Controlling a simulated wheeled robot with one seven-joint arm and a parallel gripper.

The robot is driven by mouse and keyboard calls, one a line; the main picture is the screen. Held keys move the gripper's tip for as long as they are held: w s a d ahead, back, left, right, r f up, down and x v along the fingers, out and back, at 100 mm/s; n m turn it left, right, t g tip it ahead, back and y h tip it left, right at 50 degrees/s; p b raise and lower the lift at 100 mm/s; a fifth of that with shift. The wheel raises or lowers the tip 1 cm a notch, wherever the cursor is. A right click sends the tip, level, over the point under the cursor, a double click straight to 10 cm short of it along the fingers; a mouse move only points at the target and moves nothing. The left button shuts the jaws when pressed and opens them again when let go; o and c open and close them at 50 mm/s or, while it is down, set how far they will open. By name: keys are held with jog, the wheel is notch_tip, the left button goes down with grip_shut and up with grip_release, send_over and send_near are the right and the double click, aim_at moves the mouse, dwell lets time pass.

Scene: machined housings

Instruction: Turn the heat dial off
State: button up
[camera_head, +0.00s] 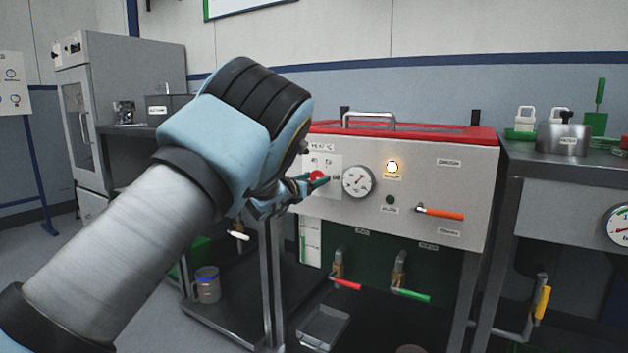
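The heat dial (317,176) is a small red knob on a pale plate at the left of a grey machine's front panel, with small printed marks above it. My gripper (318,183) is at the dial, reaching in from the left. Its fingers cover part of the knob, so its pointer setting cannot be read. Whether the fingers are closed on the dial or just beside it cannot be told. An amber lamp (392,167) on the panel is lit.
A round gauge (358,181) sits just right of the dial. An orange-handled lever (440,213) juts out further right. Below are red (346,285) and green (411,295) valve handles. The machine has a red lid (450,131). A metal tray (323,326) lies below.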

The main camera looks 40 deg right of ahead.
grip_shut()
dwell(0.3)
